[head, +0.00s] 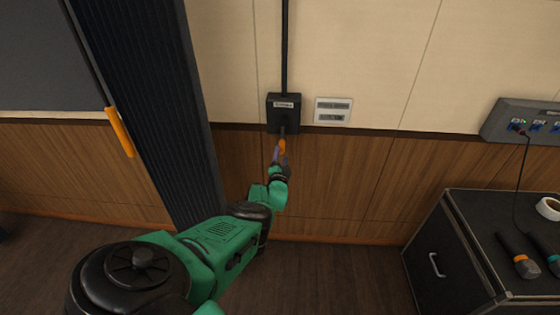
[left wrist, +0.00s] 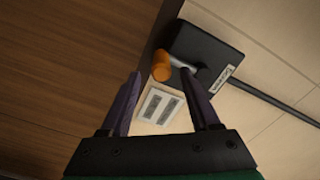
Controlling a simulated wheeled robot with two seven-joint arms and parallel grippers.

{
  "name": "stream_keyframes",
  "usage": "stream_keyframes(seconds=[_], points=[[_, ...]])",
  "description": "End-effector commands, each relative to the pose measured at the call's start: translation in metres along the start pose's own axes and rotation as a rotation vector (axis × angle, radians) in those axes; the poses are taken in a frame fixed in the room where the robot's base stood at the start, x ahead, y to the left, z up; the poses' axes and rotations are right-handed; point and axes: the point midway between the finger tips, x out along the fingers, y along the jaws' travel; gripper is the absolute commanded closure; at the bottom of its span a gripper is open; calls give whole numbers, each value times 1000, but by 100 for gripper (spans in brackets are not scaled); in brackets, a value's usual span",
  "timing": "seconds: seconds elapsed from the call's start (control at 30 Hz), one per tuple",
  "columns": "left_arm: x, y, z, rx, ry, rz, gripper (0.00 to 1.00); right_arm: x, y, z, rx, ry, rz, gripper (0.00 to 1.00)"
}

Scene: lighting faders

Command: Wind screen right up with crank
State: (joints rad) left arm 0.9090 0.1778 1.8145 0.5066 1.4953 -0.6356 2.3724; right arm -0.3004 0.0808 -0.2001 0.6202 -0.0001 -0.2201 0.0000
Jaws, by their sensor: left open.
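The crank's black gearbox (head: 284,112) is fixed to the wall, with a dark rod running up from it. The crank's orange knob (head: 282,146) shows just below the box. My left gripper (head: 279,157) is at the knob in the head view. In the left wrist view the gearbox (left wrist: 206,58) and orange knob (left wrist: 161,68) lie beyond the fingertips. The open fingers (left wrist: 160,92) stand apart with nothing visibly held; the knob appears ahead of the gap. The screen (head: 45,55) is a dark grey panel at the left edge, only partly in view. My right gripper is out of view.
A white wall plate (head: 333,111) is right of the gearbox. A dark pleated curtain (head: 150,90) hangs left, with an orange handle (head: 120,132) beside it. A black case (head: 432,245) with microphones (head: 517,256) stands right, below a grey socket panel (head: 515,121).

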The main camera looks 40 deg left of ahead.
Motion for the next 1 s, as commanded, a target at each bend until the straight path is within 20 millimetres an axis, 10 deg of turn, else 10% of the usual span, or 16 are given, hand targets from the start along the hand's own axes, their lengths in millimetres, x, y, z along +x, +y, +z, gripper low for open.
stream_keyframes(seconds=[0.23, 1.0], points=[[-60, -9, -8, 3, 0, 7, 37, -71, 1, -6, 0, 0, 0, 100], [-88, 2, -1, 0, 1, 2, 37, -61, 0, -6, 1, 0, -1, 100]])
